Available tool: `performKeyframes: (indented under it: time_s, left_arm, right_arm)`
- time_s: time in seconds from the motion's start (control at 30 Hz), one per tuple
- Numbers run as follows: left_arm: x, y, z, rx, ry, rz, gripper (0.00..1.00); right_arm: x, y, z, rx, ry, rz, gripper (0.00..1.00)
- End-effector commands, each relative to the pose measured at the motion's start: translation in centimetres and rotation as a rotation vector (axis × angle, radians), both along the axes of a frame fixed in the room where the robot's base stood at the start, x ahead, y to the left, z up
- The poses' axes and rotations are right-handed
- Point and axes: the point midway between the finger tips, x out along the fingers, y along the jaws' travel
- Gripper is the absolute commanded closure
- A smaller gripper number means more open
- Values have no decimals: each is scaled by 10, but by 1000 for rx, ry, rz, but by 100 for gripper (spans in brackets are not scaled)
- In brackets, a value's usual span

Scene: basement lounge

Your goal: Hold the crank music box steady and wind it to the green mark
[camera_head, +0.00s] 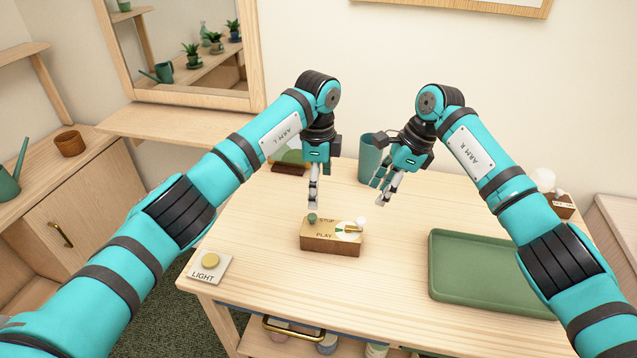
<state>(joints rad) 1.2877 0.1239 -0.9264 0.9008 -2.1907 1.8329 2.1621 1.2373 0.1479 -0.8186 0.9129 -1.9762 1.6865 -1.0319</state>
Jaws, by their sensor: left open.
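The music box (330,246) is a small wooden block with a gold top marked STOP and PLAY. It sits near the middle of the table. Its top carries a green knob (312,218) at the left and a white dial with a green mark (339,230) and a brass pointer at the right. A small white knob (361,221) shows at the right end. My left gripper (313,204) is open, pointing down just above and behind the box's left part, apparently empty. My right gripper (381,194) is open and empty, behind and to the right of the box.
A green tray (480,306) lies at the table's right front. A teal cup (371,158) stands behind my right gripper. A LIGHT button plate (210,277) is at the left front corner. A dark-based object (288,169) lies behind my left gripper. Table in front of the box is clear.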

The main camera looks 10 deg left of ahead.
Motion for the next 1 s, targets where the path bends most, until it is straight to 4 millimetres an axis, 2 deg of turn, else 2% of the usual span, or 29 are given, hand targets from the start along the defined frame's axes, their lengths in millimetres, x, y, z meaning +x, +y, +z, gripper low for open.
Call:
performKeyframes:
  time_s: [0.17, 0.7, 0.83, 1.0]
  left_arm:
    - [-1, 0, -26, 1, 6, 2, 8]
    - [-1, -1, -132, -3, 4, 1, 8]
    - [-1, -1, -152, -3, 4, 1, 8]
    - [0, -1, -166, -3, 2, 0, 8]
  right_arm:
    - [0, 0, 0, 0, 0, 0, 62]
    - [0, 0, 0, 0, 0, 0, 62]
    - [0, 0, 0, 0, 0, 0, 62]
    - [0, 0, 0, 0, 0, 0, 62]
